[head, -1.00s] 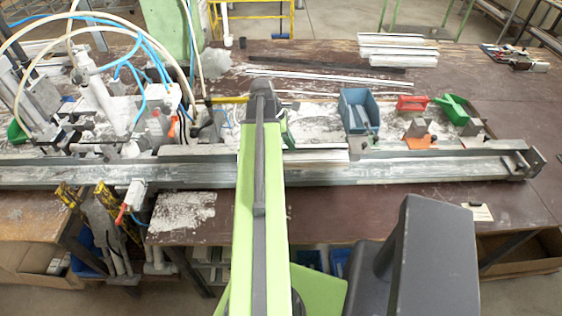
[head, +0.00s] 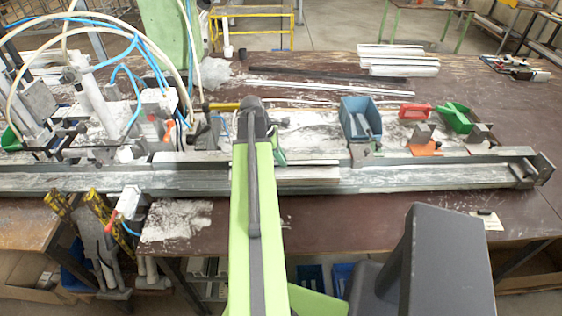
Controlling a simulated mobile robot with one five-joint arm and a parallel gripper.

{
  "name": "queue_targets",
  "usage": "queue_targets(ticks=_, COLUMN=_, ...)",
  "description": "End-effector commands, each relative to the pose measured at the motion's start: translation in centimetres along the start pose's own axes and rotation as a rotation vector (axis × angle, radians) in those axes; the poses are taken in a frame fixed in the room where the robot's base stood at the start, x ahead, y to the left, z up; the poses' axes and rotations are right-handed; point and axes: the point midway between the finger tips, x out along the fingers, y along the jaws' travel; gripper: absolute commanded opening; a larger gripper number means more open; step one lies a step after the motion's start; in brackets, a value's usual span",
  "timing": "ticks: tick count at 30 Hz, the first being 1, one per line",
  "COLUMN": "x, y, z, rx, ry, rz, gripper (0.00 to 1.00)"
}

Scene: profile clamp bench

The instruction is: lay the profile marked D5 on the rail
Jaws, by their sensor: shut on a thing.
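A short pale profile (head: 312,172) shows to the right of my arm, lying lengthwise along the long grey metal rail (head: 430,178). Its left part is hidden behind my arm, and no D5 marking can be read. I cannot tell whether it touches the rail or is just above it. My gripper (head: 278,152) is mostly hidden by my arm, with only a green part showing; it is shut on the profile.
A blue bin (head: 359,121), a red holder (head: 416,111) and a green bin (head: 455,118) stand behind the rail. Several white profiles (head: 398,60) are stacked at the back. A clamp machine with hoses (head: 95,105) stands left. The bench front is mostly bare, with a small pale card (head: 488,220).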

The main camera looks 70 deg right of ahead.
Motion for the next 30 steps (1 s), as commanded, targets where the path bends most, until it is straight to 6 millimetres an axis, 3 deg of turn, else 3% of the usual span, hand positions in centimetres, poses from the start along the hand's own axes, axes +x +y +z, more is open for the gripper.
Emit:
queue_targets(ticks=2, x=0.4, y=0.0, z=-0.1, rx=0.000, ry=-0.001, rz=0.000, gripper=0.00)
queue_targets(ticks=3, x=0.2, y=0.0, z=-0.1, rx=0.000, ry=0.000, rz=0.000, gripper=0.23)
queue_targets(ticks=7, x=0.2, y=0.0, z=-0.1, rx=0.000, ry=0.000, rz=0.000, gripper=0.40)
queue_targets(ticks=20, x=-0.6, y=0.0, z=0.2, rx=0.001, ry=0.000, rz=0.000, gripper=0.40)
queue_targets(ticks=26, x=-3.9, y=0.0, z=0.4, rx=-0.001, ry=0.000, rz=0.000, gripper=0.40)
queue_targets(ticks=30, x=-7.2, y=0.0, z=0.6, rx=0.000, ry=0.000, rz=0.000, gripper=0.40)
